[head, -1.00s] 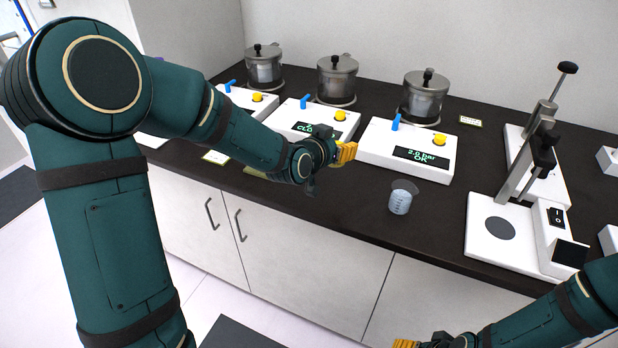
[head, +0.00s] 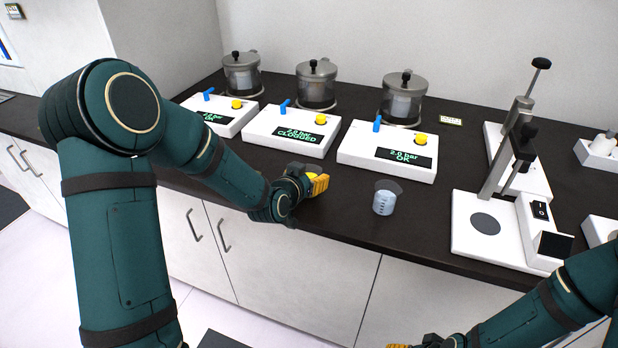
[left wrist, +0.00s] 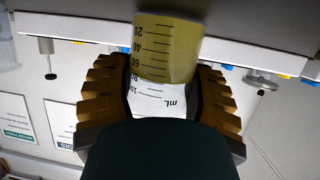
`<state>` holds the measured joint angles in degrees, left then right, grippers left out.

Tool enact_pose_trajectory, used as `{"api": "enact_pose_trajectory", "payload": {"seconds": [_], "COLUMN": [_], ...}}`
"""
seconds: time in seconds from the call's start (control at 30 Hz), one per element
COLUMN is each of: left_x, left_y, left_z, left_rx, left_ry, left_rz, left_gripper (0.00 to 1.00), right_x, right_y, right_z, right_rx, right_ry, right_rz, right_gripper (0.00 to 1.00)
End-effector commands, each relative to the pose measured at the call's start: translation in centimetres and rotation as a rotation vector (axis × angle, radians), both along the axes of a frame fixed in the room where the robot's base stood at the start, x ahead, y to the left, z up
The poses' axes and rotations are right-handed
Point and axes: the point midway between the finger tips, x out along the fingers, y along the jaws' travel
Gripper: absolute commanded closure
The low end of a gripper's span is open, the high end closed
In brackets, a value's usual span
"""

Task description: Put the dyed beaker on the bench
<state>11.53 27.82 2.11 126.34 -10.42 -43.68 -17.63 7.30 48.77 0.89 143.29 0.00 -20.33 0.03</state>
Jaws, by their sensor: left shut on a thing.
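My left gripper (head: 318,185) is shut on a graduated beaker with yellow contents. In the left wrist view the beaker (left wrist: 165,50) sits between the two ridged fingers of the left gripper (left wrist: 160,100), with its scale facing the camera. In the head view the hand mostly hides this beaker, and I cannot tell whether its base touches the bench. The hand is over the dark bench (head: 340,225), near its front edge. My right gripper (head: 400,346) shows only partly at the bottom edge, so its opening is unclear.
Another beaker (head: 384,201), with pale bluish contents, stands on the bench right of my left gripper. Several white pressure units stand behind; the middle one (head: 290,132) reads CLOGGED. A white stand device (head: 490,240) is at right. Bare bench lies between.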

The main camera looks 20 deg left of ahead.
Motion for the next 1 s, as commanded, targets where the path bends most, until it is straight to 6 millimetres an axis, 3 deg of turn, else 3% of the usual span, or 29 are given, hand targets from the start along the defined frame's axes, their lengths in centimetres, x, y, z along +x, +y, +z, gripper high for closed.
{"api": "enact_pose_trajectory", "payload": {"seconds": [0.33,0.37,0.4,0.43,0.87,1.0], "left_x": [0.0,0.0,0.0,0.0,0.0,-2.3], "left_y": [0.0,0.0,0.0,0.0,0.0,0.3], "left_z": [-0.2,-0.2,-0.1,-0.1,0.4,1.1], "left_rx": [0.0,0.0,0.0,0.0,0.0,0.0], "left_ry": [-0.002,-0.001,-0.001,-0.001,0.0,0.0], "left_rz": [0.0,0.0,0.0,0.0,0.0,0.0], "left_gripper": [0.86,0.3,0.16,0.1,0.1,0.1], "right_x": [0.1,0.1,0.1,0.1,0.0,-0.1], "right_y": [0.0,0.0,0.0,0.0,0.0,0.0], "right_z": [-0.5,-0.4,-0.3,-0.3,0.3,0.4], "right_rx": [0.0,0.0,0.0,0.0,0.0,0.0], "right_ry": [-0.002,-0.002,-0.002,-0.002,0.0,0.001], "right_rz": [-0.001,-0.001,-0.001,-0.001,0.0,0.0], "right_gripper": [0.4,0.4,0.4,0.4,0.4,0.4]}}
